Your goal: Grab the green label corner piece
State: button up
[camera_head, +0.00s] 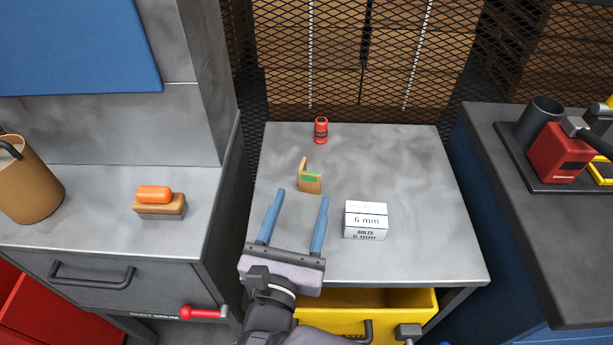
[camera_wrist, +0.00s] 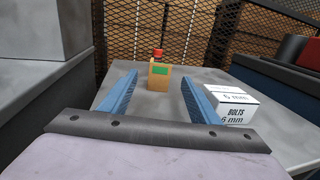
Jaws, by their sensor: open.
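The corner piece (camera_head: 310,181) is a small tan, upright piece with a green label on its front. It stands on the grey table (camera_head: 405,165), left of the table's middle. It also shows in the wrist view (camera_wrist: 160,78), centred ahead between my fingers. My gripper (camera_head: 301,194) has two blue fingers spread wide and empty. In the head view the fingertips sit just in front of the piece, one toward each side. Whether the fingers touch the piece is not clear, but a gap shows in the wrist view.
A white box of 6 mm bolts (camera_head: 366,220) stands close to the right of my right finger. A red cylinder (camera_head: 321,130) stands behind the piece. A wire mesh (camera_head: 360,50) closes the table's back. A yellow drawer (camera_head: 365,312) is open below the front edge.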

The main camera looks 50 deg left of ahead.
aim_at(309, 178)
jog(key=shift+x, duration=2.9)
jog(key=c, duration=1.1)
